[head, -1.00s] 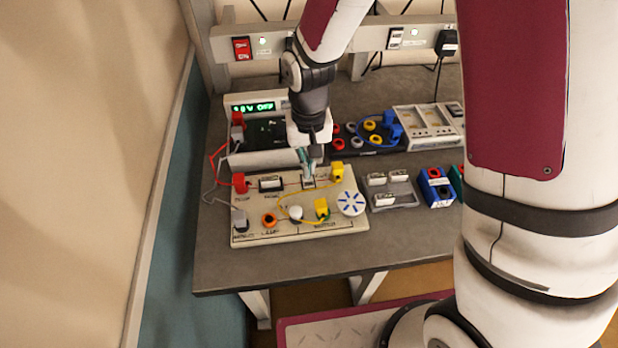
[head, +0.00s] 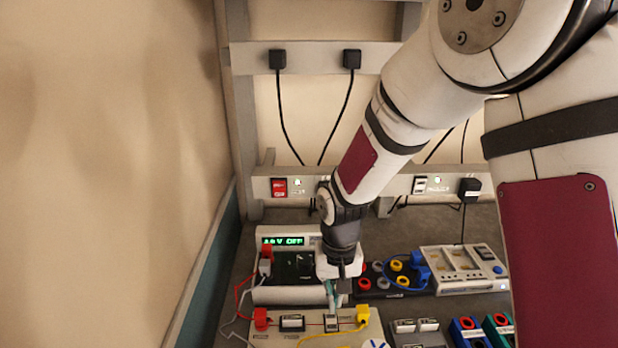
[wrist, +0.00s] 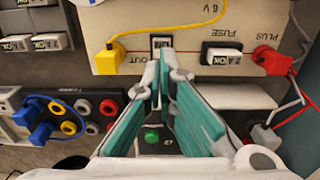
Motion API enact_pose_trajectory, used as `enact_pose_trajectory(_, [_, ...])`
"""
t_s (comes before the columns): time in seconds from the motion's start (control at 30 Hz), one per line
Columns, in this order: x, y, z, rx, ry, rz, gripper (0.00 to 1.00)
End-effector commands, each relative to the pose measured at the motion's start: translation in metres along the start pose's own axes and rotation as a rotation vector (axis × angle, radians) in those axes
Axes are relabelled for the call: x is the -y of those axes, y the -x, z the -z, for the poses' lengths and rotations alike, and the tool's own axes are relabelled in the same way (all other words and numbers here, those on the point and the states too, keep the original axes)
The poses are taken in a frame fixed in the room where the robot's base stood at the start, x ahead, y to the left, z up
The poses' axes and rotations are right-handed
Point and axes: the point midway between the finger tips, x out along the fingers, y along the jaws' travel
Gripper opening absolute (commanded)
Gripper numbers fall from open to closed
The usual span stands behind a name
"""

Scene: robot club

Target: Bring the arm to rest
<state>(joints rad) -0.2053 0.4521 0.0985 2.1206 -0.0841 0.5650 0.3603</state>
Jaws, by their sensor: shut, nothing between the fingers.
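My gripper (head: 333,305) hangs from my arm, pointing down, just behind the board's middle switch (head: 331,323) in the head view. In the wrist view its teal fingers (wrist: 163,66) are shut with nothing between them. The tips lie close to the switch marked OUT (wrist: 162,42); I cannot tell whether they touch it. The beige board (wrist: 142,64) carries a fuse block (wrist: 221,53), a red plug (wrist: 270,60) and a yellow plug (wrist: 108,58). The lower part of the board is cut off in the head view.
A power supply (head: 261,238), its green display ending in OFF, stands behind my gripper. A dark socket strip (head: 408,291) and a beige unit (head: 462,268) stand to the right. Blue and green blocks sit front right. Cables hang from the rack rail (head: 316,59). A wall borders the left.

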Motion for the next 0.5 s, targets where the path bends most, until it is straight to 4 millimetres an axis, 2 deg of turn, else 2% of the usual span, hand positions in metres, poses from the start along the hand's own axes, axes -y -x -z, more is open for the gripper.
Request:
enact_pose_trajectory(0.13, [-0.015,0.041,-0.003,-0.054,-0.003,0.002,0.0])
enact_pose_trajectory(0.27, [-0.035,0.089,-0.015,-0.115,-0.004,0.002,0.0])
enact_pose_trajectory(0.5, [-0.068,0.164,-0.054,-0.225,-0.007,0.002,0.0])
